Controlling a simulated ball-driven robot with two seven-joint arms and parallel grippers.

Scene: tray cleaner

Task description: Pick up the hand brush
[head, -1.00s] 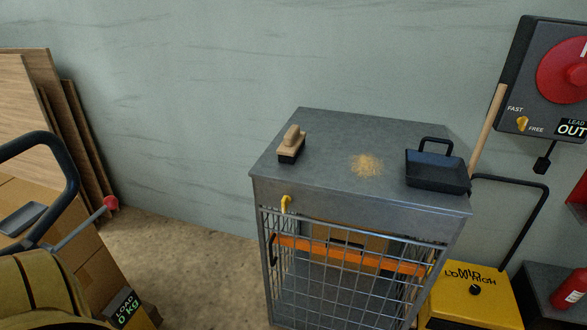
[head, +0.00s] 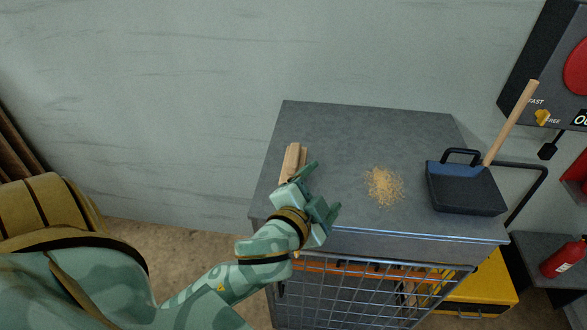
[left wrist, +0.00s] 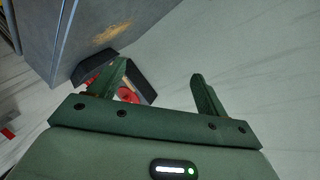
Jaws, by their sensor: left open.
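The hand brush (head: 292,160), with a light wooden handle, lies on the left part of the grey metal cabinet top (head: 350,125). Its near end is hidden behind my left gripper. My left gripper (head: 322,190) is open, close to the brush's near right side in the head view. I cannot tell whether they touch. In the left wrist view, the two green fingers (left wrist: 158,80) stand apart with nothing held between them, and I cannot make out the brush there. My right gripper is not in view.
A pile of sawdust (head: 383,185) lies mid-top, also visible in the left wrist view (left wrist: 112,33). A dark dustpan (head: 465,190) with a wooden stick above it sits at the right. A wire basket front (head: 370,295) is below. The wall (head: 250,60) stands behind.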

